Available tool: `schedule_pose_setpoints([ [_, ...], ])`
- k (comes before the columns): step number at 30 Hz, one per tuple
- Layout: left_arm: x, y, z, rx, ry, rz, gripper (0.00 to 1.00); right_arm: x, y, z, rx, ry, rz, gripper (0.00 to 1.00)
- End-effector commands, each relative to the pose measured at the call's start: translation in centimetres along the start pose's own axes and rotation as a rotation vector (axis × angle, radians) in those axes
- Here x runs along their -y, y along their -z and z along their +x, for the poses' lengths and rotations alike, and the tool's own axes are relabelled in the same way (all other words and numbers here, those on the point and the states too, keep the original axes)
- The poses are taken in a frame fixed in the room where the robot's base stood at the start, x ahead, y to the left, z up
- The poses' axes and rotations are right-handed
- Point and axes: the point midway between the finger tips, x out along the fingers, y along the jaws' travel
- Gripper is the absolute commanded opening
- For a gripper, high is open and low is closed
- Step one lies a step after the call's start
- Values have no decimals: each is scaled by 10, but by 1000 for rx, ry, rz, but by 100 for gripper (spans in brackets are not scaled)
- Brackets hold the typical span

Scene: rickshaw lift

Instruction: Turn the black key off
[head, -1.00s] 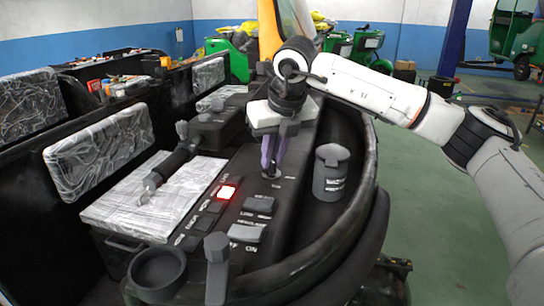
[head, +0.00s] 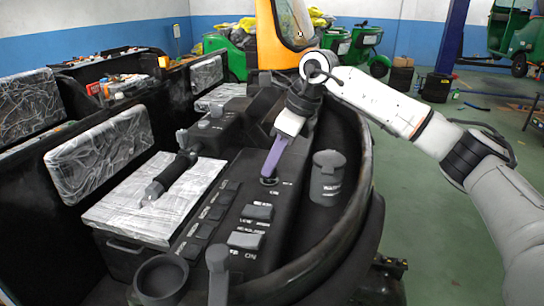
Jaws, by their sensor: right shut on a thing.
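The black key sits in its socket (head: 269,181) on the dark control panel (head: 250,168). My right gripper (head: 270,172) reaches down to it from above, with its purple fingers shut on the key. The fingers and wrist lean, tilted toward the upper right. The key itself is mostly hidden between the fingertips. My left gripper is not in the head view.
A row of switches (head: 213,213) without any red light runs left of the key, with larger switches (head: 246,240) nearer. A dark lidded cup (head: 327,177) stands close on the right. A grey lever (head: 218,270) rises at the front, and a plastic-covered seat (head: 155,199) lies left.

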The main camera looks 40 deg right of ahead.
Motion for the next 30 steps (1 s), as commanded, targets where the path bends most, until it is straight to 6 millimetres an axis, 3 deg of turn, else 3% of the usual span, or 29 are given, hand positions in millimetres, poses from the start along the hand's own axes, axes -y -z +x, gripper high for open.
schedule_pose_setpoints([
  [22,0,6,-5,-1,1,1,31,1,-1,-1,1,-35,-91,0],
  [23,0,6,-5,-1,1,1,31,1,-1,-1,1,-35,-91,14],
  [26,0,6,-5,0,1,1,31,1,0,-1,1,-35,-90,31],
  [30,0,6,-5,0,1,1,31,1,0,0,0,-35,-89,31],
])
